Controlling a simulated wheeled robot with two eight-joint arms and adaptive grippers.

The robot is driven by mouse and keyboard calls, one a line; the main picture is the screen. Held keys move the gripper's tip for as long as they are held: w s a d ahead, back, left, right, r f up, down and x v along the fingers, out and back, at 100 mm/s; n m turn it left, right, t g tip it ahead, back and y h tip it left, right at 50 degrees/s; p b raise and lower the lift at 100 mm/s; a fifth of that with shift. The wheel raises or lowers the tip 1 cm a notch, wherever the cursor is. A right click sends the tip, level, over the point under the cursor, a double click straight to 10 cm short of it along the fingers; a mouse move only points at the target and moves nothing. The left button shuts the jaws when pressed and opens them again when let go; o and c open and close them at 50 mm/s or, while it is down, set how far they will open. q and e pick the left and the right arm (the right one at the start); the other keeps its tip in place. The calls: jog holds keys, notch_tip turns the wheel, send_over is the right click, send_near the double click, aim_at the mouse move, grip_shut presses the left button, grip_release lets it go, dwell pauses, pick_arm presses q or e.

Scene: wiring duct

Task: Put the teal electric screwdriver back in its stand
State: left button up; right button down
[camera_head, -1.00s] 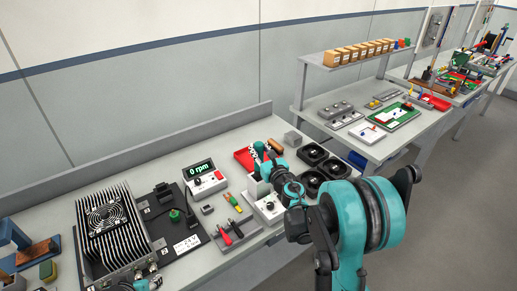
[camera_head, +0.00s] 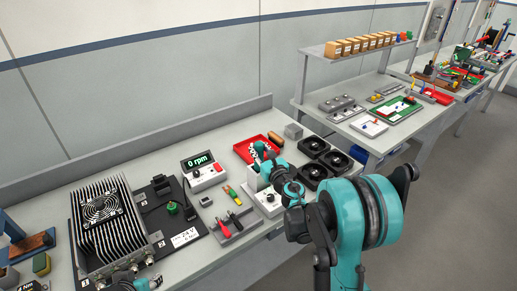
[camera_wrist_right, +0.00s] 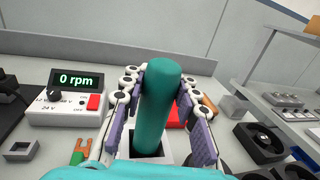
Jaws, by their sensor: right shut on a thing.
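The teal screwdriver (camera_wrist_right: 156,105) stands upright between the fingers of my right gripper (camera_wrist_right: 160,85) in the right wrist view. The fingers lie on both sides of it. Its lower end is inside or just over a white square-rimmed stand (camera_wrist_right: 168,160); I cannot tell how deep it sits. In the head view my right gripper (camera_head: 264,163) is over a white block and hides most of the screwdriver. A teal and grey part at the bottom edge of the head view may belong to my left arm; its jaws cannot be made out.
A meter reading 0 rpm (camera_head: 203,171) stands left of the stand. A red tray (camera_head: 243,152) lies behind, and several black fans (camera_head: 313,146) lie to the right. A grey tray with a red-handled tool (camera_head: 237,232) and a finned heat sink (camera_head: 107,230) are to the left.

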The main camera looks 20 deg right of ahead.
jog(key=c, duration=1.1)
grip_release()
jog(key=shift+o, duration=0.2)
jog(key=shift+s, duration=0.15)
jog(key=s+d, duration=0.2)
jog(key=s, duration=0.9)
jog(key=shift+s, duration=0.3)
